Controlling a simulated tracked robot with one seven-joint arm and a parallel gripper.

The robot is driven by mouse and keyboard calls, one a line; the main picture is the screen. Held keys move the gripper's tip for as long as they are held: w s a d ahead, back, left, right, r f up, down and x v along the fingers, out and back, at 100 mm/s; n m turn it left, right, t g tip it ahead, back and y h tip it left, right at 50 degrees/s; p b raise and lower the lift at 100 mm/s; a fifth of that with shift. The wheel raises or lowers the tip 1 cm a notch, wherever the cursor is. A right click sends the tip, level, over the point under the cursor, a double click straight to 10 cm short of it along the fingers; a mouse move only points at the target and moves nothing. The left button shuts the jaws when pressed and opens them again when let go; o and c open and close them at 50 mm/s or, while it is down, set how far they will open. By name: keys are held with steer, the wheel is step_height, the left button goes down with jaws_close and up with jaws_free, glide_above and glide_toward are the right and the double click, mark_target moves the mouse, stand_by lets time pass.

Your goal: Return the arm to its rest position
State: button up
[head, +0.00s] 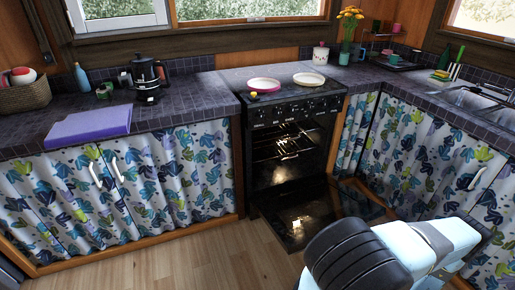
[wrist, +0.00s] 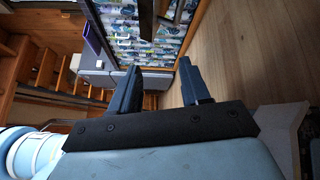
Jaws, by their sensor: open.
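My gripper (wrist: 160,88) shows in the wrist view with its two dark fingers apart and nothing between them. Beyond the fingers lie the patterned curtain fronts and the wooden floor. In the head view my arm (head: 390,255), pale blue and black, fills the lower right, in front of the open oven. The fingers cannot be made out in the head view.
The oven door (head: 310,212) hangs down open, close to my arm. Tiled counters (head: 190,95) run left and right above curtained cupboards. Plates (head: 264,85) sit on the stove top. The wooden floor (head: 190,262) at front left is clear.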

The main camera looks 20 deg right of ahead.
steer(key=w+d+r+n+g+y, duration=0.1)
steer(key=w+d+r+n+g, duration=0.3)
steer(key=r, duration=0.4)
steer(key=w+d+r+n+g, duration=0.15)
steer(key=w+r+n, duration=0.3)
steer(key=r, duration=0.45)
steer(key=w+d+r+n+g+y, duration=0.1)
steer(key=w+d+r+n+g, duration=0.2)
steer(key=w+r, duration=0.4)
steer(key=w+a+r+n+g+h, duration=0.1)
steer(key=w+a+r+n+g, duration=0.2)
steer(key=r, duration=0.6)
steer(key=w+a+r+n+h, duration=0.2)
steer(key=w+a+r+n, duration=0.15)
steer(key=r, duration=0.45)
steer(key=w+a+r+n+g+h, duration=0.15)
steer(key=a+r+n, duration=0.25)
steer(key=r, duration=0.5)
steer(key=s+a+r+n+h, duration=0.2)
steer(key=a+r+n+h, duration=0.3)
steer(key=a+r+n, duration=1)
steer(key=s+a+r+n+t+h, duration=0.3)
steer(key=s+a+r+n+t, duration=0.2)
steer(key=s+a+r, duration=1)
steer(key=shift+s+a+r+n, duration=0.35)
steer(key=shift+s+a+n, duration=0.3)
steer(key=shift+s, duration=0.1)
